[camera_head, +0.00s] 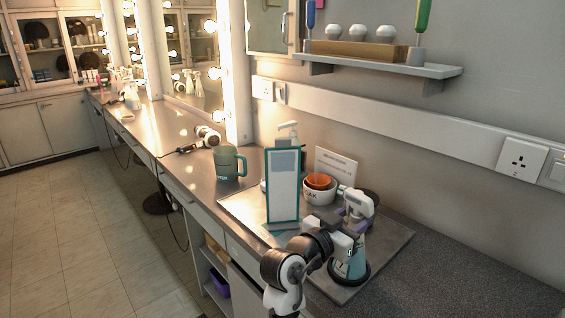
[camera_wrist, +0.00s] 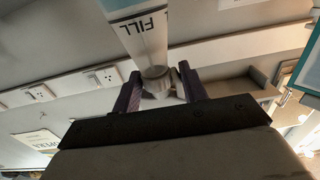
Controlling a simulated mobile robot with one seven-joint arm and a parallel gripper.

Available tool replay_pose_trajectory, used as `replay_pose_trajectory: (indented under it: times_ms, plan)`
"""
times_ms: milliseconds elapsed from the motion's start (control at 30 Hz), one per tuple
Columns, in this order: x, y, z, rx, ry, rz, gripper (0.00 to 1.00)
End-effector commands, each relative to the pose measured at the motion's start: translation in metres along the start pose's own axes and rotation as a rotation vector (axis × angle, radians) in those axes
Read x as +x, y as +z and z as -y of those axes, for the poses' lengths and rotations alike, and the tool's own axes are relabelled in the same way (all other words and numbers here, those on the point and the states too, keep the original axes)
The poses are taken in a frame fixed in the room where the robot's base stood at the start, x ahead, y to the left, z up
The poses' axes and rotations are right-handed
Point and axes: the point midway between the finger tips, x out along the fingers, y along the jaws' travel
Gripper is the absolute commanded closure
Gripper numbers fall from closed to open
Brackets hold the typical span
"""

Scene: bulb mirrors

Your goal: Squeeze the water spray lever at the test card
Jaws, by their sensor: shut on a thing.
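The spray bottle (camera_head: 349,264) has a white trigger head (camera_head: 358,203) and a pale teal body. It looks upright, its base in a dark ring near the front of the grey board. My gripper (camera_head: 350,233) is shut on the bottle just below the head. In the wrist view its two purple fingers sit either side of the bottle's narrow neck (camera_wrist: 157,75), beside the body marked FILL (camera_wrist: 140,30). The lever itself is hard to make out. The test card (camera_head: 284,192), a pale panel in a teal frame, stands upright to the left, apart from the bottle.
The grey board (camera_head: 385,250) lies on the counter. A green mug (camera_head: 228,162) stands left. The dark counter at right is clear.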

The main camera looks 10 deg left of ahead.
Motion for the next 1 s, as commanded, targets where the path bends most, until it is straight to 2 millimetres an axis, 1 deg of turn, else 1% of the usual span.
replay_pose_trajectory:
  times_ms: [133,167,200,967,1000]
  plan:
    - [0.0005,0.0000,-0.0031,0.001,0.008,0.001,0.65]
    - [0.0005,0.0000,-0.0032,0.001,0.008,0.001,0.56]
    - [0.0006,0.0000,-0.0034,0.001,0.009,0.001,0.52]
    - [0.0010,0.0005,0.0002,0.000,0.008,0.002,0.52]
    - [0.0010,0.0005,0.0002,0.000,0.008,0.002,0.47]
